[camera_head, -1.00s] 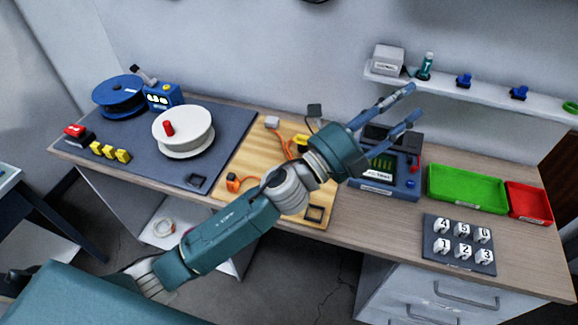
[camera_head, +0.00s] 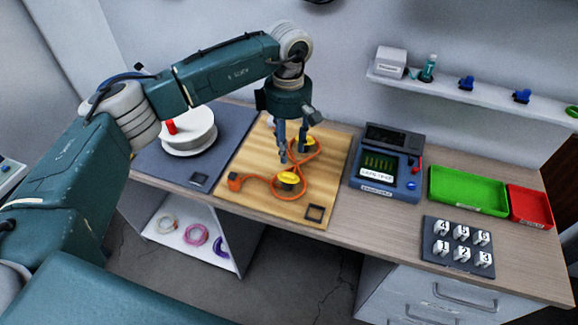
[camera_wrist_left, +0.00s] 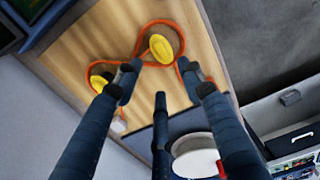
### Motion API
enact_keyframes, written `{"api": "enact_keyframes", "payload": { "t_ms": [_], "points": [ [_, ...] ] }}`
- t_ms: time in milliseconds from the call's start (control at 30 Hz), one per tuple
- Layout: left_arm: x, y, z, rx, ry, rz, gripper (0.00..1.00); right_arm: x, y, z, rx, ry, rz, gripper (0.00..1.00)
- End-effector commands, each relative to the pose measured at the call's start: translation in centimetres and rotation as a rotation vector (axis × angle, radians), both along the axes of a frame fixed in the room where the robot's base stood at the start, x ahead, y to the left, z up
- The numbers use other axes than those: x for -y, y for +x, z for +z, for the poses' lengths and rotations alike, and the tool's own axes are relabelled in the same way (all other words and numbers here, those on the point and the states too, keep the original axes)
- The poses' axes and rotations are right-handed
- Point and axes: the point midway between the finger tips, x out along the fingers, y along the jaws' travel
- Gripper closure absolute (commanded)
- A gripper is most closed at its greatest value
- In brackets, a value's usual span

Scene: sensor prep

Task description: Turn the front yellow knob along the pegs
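The front yellow knob (camera_head: 288,178) sits on the wooden board (camera_head: 250,165), with an orange cable (camera_head: 262,181) looped around it. It also shows in the left wrist view (camera_wrist_left: 161,48), ahead of the fingers. The back yellow knob (camera_head: 306,143) stands behind it, partly covered by my gripper. My left gripper (camera_head: 289,157) points down over the board, just behind the front knob. The left wrist view shows its fingers (camera_wrist_left: 157,82) spread and empty, apart from the front knob. I cannot make out the pegs clearly. My right gripper is in neither view.

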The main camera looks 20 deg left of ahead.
Motion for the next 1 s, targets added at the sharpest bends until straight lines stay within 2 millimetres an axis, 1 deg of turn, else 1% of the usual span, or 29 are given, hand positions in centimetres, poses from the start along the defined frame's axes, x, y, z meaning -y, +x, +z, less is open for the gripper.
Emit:
{"api": "enact_keyframes", "payload": {
  "t_ms": [33,300,400,500,667,867,900,967,1000],
  "points": [
    [0.0,-0.2,-0.7,-0.006,-0.001,0.0,0.6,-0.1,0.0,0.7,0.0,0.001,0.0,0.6],
    [0.1,-0.2,-5.8,-0.005,-0.003,0.0,0.6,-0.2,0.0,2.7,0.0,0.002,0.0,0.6],
    [0.2,-0.1,-7.3,-0.003,-0.005,0.001,0.6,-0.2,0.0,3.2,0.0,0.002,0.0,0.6],
    [0.2,-0.1,-8.3,-0.002,-0.005,0.0,0.6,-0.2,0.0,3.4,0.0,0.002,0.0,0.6],
    [0.2,-0.1,-9.1,0.0,-0.005,0.0,0.6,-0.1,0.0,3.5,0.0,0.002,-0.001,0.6],
    [0.2,-0.1,-9.2,0.0,-0.005,-0.001,0.6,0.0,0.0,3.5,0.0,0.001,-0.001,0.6],
    [0.2,-0.1,-9.2,0.0,-0.005,-0.001,0.62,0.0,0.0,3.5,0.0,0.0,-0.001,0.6],
    [0.2,-0.1,-9.2,0.0,-0.005,-0.001,0.74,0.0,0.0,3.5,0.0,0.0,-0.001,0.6],
    [0.2,-0.1,-9.2,0.0,-0.005,-0.001,0.82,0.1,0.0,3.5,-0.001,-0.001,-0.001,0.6]
  ]
}}
